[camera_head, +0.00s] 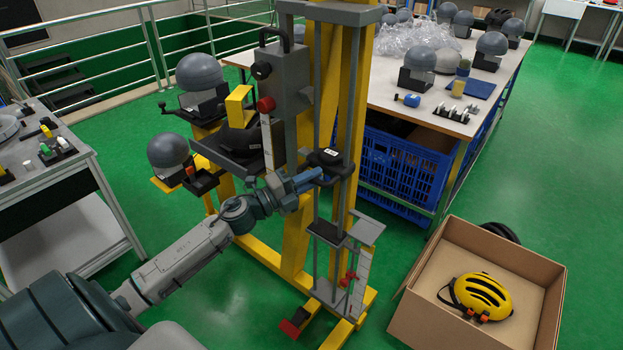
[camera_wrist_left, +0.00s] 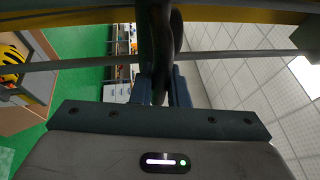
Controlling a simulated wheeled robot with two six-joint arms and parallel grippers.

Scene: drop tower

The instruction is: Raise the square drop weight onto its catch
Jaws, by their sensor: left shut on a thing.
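The yellow drop tower (camera_head: 296,230) stands in the middle of the head view with two upright grey rails. A dark block with a small white label, apparently the square drop weight (camera_head: 328,156), sits between the rails at about mid-height. My left gripper (camera_head: 318,175) reaches in from the left and is shut at this block's near side. In the left wrist view the blue-grey fingers (camera_wrist_left: 165,92) close on a dark upright part (camera_wrist_left: 160,45), apparently its handle. I cannot pick out the catch for certain. My right gripper is not in view.
A dark plate (camera_head: 328,233) sits lower between the rails. A cardboard box (camera_head: 400,313) holding a yellow helmet (camera_head: 478,297) lies at the right. A workbench (camera_head: 400,95) stands behind.

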